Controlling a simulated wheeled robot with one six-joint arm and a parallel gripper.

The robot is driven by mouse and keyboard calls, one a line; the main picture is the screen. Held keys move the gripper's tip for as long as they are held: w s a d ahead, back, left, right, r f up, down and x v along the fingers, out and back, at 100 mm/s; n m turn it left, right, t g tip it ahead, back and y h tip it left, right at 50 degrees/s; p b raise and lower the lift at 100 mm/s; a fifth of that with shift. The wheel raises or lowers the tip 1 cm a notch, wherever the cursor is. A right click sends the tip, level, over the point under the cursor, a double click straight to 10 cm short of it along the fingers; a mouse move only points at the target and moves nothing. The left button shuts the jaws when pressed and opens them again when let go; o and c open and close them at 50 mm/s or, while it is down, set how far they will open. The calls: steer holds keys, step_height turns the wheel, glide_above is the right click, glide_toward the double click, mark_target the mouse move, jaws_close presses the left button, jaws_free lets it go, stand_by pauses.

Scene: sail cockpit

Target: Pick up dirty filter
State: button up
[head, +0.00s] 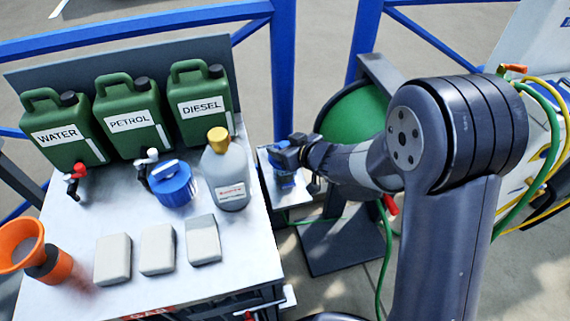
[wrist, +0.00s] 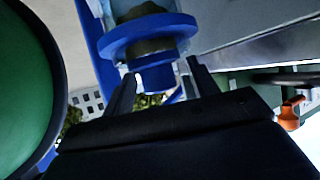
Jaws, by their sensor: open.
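A blue round part with a wide flange (wrist: 150,35) and dark, brownish grime at its centre shows in the wrist view; it looks like the dirty filter. In the head view, a blue part (head: 283,180), probably the same one, is partly hidden beneath my gripper (head: 287,153) beside the workbench. In the wrist view my gripper (wrist: 163,82) is open, with one finger on each side of the blue part's narrower end. I cannot tell whether the fingers touch it.
The workbench (head: 85,225) carries green WATER, PETROL and DIESEL cans (head: 130,112), a grey bottle (head: 226,175), pale blocks (head: 157,250) and an orange funnel (head: 38,255). A green drum-like reel (head: 352,112) stands close beside my arm. Blue railings (head: 283,75) run behind.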

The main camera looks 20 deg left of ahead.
steer(key=shift+c, duration=0.5)
steer(key=shift+f, duration=0.1)
jaws_close()
steer(key=shift+s, duration=0.1)
